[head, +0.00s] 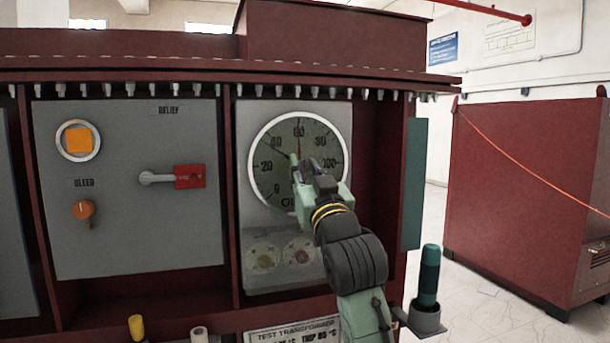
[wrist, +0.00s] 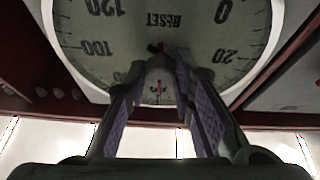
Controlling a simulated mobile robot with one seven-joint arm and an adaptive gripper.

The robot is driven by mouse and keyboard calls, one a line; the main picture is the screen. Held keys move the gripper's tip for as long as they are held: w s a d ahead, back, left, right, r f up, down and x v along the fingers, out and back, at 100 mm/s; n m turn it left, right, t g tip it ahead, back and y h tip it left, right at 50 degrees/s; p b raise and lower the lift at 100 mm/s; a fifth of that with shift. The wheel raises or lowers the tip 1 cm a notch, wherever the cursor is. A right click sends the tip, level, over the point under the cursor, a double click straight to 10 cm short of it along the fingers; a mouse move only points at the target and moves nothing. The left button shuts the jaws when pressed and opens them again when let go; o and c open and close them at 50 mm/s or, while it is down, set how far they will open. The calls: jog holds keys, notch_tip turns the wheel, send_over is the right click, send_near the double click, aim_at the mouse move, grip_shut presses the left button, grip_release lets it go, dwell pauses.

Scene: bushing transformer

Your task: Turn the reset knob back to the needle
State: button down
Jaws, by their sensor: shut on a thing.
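The round dial gauge (head: 270,190) has a white rim and a dark grey-green face numbered from 0 to 120. A red pointer (head: 299,146) stands near the top of the scale. It also shows in the wrist view (wrist: 159,88), where the dial appears upside down. A thin dark line lies near the 40 mark in the head view. My gripper (head: 305,170) reaches the dial's centre and is shut on the reset knob (wrist: 160,65). The knob is a small grey part with a dark tip, below the word RESET. The fingers hide much of it in the head view.
Two round fittings sit below the dial. A dark green post (head: 429,275) stands right of my arm.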

jog(key=n+g+y+b, duration=0.1)
jog(key=n+y, duration=0.1)
jog(key=n, duration=0.2)
jog(key=n+g+y+b, duration=0.1)
jog(key=n, duration=0.3)
jog(key=shift+d+y, duration=0.2)
jog(key=shift+y, duration=0.2)
jog(key=n+g+y, duration=0.1)
jog(key=n, duration=0.2)
jog(key=n+g+y+b, duration=0.1)
jog(key=n, duration=0.2)
jog(key=shift+r+g, duration=0.1)
jog(key=shift+g, duration=0.2)
jog(key=shift+n, duration=0.5)
jog(key=c, duration=1.4)
grip_release()
jog(key=shift+w, duration=0.1)
jog(key=shift+o, duration=0.2)
jog(key=shift+d, duration=0.1)
jog(key=v, duration=1.2)
jog(key=shift+r, duration=0.1)
